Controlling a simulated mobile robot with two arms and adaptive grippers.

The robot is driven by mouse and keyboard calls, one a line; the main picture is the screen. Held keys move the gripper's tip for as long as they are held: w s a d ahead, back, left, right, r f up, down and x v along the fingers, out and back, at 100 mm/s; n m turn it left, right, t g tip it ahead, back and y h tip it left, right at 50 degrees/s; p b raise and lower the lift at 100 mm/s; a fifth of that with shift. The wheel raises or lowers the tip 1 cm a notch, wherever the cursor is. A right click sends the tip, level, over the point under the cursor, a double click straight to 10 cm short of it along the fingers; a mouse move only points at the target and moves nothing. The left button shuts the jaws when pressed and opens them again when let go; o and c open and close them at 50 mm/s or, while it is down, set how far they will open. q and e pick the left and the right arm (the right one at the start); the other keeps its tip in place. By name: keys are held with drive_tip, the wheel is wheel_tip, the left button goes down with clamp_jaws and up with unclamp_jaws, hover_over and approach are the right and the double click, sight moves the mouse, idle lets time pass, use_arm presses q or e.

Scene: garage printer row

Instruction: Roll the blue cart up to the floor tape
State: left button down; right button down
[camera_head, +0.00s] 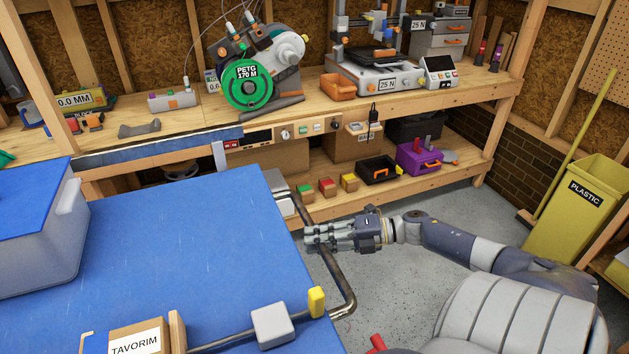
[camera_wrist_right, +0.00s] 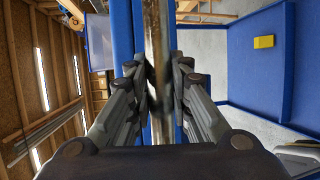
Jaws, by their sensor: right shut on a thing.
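The blue cart (camera_head: 200,250) fills the lower left of the head view, its flat blue top close to the workbench. A bent metal handle (camera_head: 342,273) runs along its right end. My right gripper (camera_head: 310,238) is closed around this handle, reaching in from the right. In the right wrist view the handle bar (camera_wrist_right: 155,50) passes between the two fingers (camera_wrist_right: 160,95), with blue surfaces beyond. My left gripper is not in view. I see no floor tape in either view.
A lidded grey bin (camera_head: 45,250) and a TAVORIM box (camera_head: 137,340) ride on the cart. The workbench (camera_head: 400,95) with printers stands behind; small boxes fill its lower shelf. A yellow PLASTIC bin (camera_head: 580,210) is at right. Grey floor (camera_head: 400,280) is open right of the handle.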

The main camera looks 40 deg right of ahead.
drive_tip(key=c, duration=1.4)
unclamp_jaws()
drive_tip(key=shift+c, duration=0.2)
drive_tip(key=v, duration=1.2)
drive_tip(key=shift+w, duration=0.1)
